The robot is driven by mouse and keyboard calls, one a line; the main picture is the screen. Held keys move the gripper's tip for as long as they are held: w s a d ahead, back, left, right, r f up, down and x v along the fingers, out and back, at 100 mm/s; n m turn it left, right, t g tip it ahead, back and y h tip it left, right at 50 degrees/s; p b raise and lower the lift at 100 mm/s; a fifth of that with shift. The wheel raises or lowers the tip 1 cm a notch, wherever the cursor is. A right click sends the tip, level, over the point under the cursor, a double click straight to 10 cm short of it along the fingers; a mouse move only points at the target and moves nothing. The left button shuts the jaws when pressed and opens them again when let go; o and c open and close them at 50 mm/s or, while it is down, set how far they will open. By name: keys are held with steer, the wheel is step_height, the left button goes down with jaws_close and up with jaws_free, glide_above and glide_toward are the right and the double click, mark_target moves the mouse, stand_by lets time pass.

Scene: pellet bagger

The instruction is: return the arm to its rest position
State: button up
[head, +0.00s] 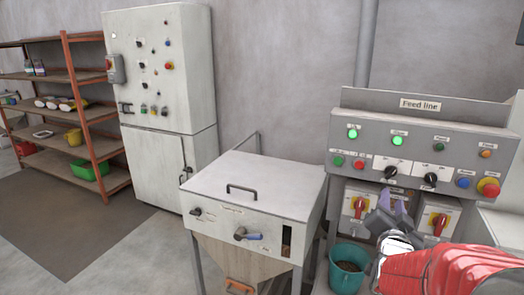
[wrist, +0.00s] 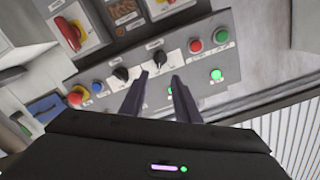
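My gripper (head: 388,207) is at the lower right of the head view, in front of the feed line panel (head: 345,125), at the height of the red rotary switches. The red arm reaches in from the right edge. In the wrist view my gripper (wrist: 161,76) has two dark fingers with a clear gap between them and nothing held. The panel (wrist: 150,58) shows upside down behind the fingertips. I cannot tell how far the fingertips are from it.
A teal bucket (head: 336,277) with brown contents stands below my gripper. A lidded hopper (head: 262,182) stands to the left. Red rotary switches (head: 359,204) and (head: 438,222) flank my gripper. A cabinet (head: 160,90) and shelves (head: 95,115) are farther left. Open floor lies in front of them.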

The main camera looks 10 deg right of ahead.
steer(key=s+a+f+n+g+y, duration=0.2)
steer(key=a+f+n+g+y, duration=0.15)
steer(key=f, duration=0.35)
steer(key=s+a+f+n+g+y, duration=0.2)
steer(key=s+a+f+g+y, duration=0.1)
steer(key=a+f, duration=0.3)
steer(key=s+a+r+n+g+y, duration=0.1)
steer(key=s+a+r+n+y, duration=0.1)
steer(key=s+a, duration=0.5)
steer(key=s+a+r+n+g+y, duration=0.1)
steer(key=s+a+r+n, duration=0.3)
steer(key=a, duration=0.9)
steer(key=s+n+y, duration=0.1)
steer(key=s, duration=0.2)
steer(key=shift+a+n+g, duration=0.15)
steer(key=shift+n+g, duration=0.2)
